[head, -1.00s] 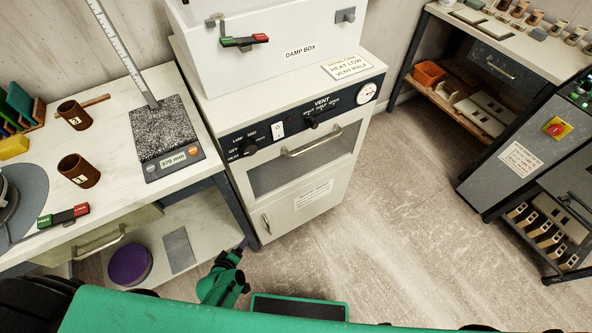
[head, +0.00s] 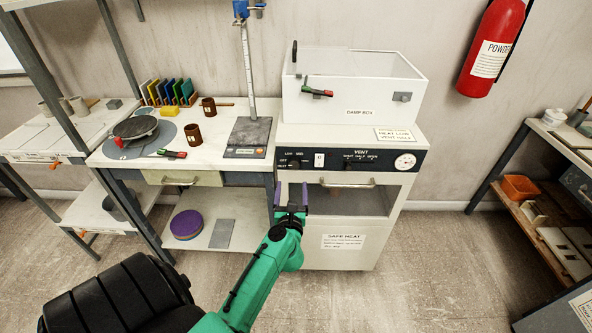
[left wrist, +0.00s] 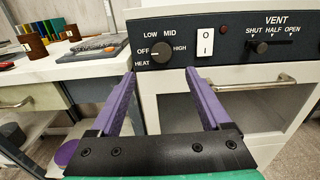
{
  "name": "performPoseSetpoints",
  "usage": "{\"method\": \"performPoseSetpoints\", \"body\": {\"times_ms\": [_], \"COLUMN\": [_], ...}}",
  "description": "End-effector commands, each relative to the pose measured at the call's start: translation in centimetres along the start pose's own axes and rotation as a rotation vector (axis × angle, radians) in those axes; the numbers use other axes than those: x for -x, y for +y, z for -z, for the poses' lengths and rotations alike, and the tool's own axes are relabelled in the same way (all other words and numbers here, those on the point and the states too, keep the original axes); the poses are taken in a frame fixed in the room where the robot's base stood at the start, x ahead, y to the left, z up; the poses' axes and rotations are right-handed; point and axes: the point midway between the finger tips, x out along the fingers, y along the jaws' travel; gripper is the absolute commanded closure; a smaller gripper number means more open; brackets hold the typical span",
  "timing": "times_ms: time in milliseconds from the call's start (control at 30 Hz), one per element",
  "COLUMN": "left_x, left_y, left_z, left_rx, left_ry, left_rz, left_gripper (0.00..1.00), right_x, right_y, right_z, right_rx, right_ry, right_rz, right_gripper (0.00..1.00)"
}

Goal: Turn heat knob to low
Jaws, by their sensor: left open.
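The heat knob (left wrist: 161,49) is a black dial on the dark control panel, marked OFF, LOW, MID and HIGH. Its light pointer mark appears to face left, toward OFF. In the head view the panel (head: 330,162) runs across the white cabinet's front; the knob is small there. My left gripper (head: 291,190) has two purple fingers, open and empty. In the left wrist view the fingers (left wrist: 160,76) straddle the knob's line from just below it, apart from it. My right gripper is out of view.
A white rocker switch (left wrist: 205,42) and the vent lever (left wrist: 257,43) sit right of the knob. The cabinet door handle (head: 347,184) runs below the panel. A worktable (head: 215,148) stands left. A damp box (head: 350,90) sits on top.

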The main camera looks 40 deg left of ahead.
Motion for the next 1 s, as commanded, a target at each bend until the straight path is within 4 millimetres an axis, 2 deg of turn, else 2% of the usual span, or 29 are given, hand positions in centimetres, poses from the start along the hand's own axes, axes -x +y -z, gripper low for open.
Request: {"method": "performPoseSetpoints", "body": {"times_ms": [100, 300, 433, 667, 700, 733, 867, 900, 1000], "left_x": [-3.4, -7.9, -9.2, -9.4, -9.4, -9.4, -9.4, -9.4, -9.4], "left_y": [0.0, 0.0, 0.0, 0.0, 0.0, 0.0, 0.0, 0.0, -0.1], "left_z": [-0.3, 0.0, 0.0, 0.0, 0.0, 0.0, 0.0, 0.0, 0.0], "left_rx": [-0.002, -0.003, -0.003, -0.003, -0.003, -0.003, -0.004, -0.004, -0.004], "left_ry": [-0.004, -0.002, -0.001, 0.000, 0.000, 0.000, 0.000, 0.000, 0.000], "left_rz": [0.000, 0.001, 0.001, 0.001, 0.001, 0.001, 0.001, 0.001, 0.001], "left_gripper": [0.19, 0.19, 0.19, 0.19, 0.23, 0.35, 0.84, 1.00, 1.00], "right_x": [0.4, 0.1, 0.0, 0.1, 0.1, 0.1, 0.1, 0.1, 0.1], "right_y": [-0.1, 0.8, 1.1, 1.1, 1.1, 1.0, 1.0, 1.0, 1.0], "right_z": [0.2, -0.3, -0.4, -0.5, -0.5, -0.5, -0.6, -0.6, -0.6], "right_rx": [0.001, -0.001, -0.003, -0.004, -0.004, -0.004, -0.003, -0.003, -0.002], "right_ry": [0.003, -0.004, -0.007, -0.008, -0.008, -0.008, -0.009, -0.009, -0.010], "right_rz": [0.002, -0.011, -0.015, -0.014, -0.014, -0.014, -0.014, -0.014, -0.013], "right_gripper": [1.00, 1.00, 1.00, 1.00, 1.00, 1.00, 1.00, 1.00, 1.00]}}
